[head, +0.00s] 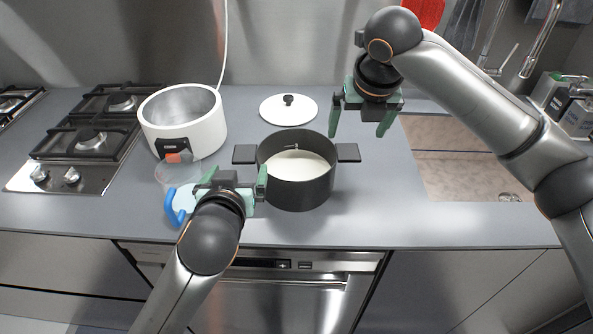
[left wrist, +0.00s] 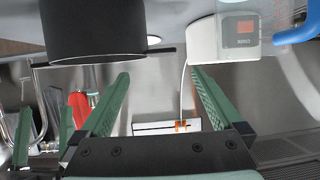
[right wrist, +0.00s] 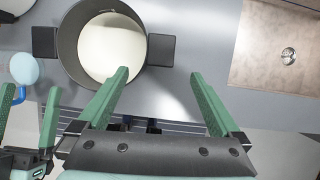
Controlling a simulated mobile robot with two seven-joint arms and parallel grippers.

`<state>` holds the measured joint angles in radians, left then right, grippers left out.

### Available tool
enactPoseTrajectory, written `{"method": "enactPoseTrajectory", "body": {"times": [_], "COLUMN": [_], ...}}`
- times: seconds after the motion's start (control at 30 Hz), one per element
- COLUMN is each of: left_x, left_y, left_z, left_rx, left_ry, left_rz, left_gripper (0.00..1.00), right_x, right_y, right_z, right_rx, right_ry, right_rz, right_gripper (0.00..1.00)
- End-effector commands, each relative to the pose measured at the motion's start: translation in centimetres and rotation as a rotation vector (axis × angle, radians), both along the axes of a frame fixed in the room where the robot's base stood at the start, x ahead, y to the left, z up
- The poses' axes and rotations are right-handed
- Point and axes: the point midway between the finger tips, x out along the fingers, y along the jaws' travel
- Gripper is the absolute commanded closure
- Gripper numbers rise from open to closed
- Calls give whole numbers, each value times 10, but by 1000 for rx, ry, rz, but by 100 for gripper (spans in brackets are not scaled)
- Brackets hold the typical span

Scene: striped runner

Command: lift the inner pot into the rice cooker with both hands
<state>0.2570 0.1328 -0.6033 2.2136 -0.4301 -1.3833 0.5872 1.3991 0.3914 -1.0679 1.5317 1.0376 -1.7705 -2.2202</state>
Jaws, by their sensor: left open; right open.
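The inner pot (head: 297,190) is dark, with white contents and a block handle on each side. It stands upright on the counter, and it also shows in the left wrist view (left wrist: 95,32) and right wrist view (right wrist: 68,45). The white rice cooker (head: 190,137) stands open and empty to its left; part of it shows in the left wrist view (left wrist: 203,42). My left gripper (head: 234,182) is open and empty, in front of and left of the pot, near its left handle. My right gripper (head: 360,122) is open and empty, above and right of the pot's right handle (right wrist: 161,50).
A white lid with a black knob (head: 288,109) lies behind the pot. A clear cup with a blue handle (head: 180,205) stands close in front of the cooker. A gas hob (head: 85,140) is at left, a sink (head: 455,165) at right. Counter right of the pot is clear.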

Motion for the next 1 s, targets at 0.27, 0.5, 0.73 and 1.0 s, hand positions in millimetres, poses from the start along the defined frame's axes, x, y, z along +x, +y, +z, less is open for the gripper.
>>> {"method": "enactPoseTrajectory", "body": {"times": [0.27, 0.5, 0.73, 1.0], "left_x": [47, 83, 101, 104], "left_y": [2, 4, 4, 4], "left_z": [-19, -34, -42, -43], "left_rx": [4, 1, -1, -1], "left_ry": [0, 0, 1, 0], "left_rz": [2, 2, 0, -1], "left_gripper": [0, 0, 0, 0], "right_x": [18, 34, 41, 43], "right_y": [0, 1, 1, 1], "right_z": [-48, -84, -101, -104], "right_rx": [-2, -2, -1, -1], "right_ry": [5, 3, 2, 1], "right_rz": [-2, -1, 1, 1], "right_gripper": [0, 0, 0, 0]}}
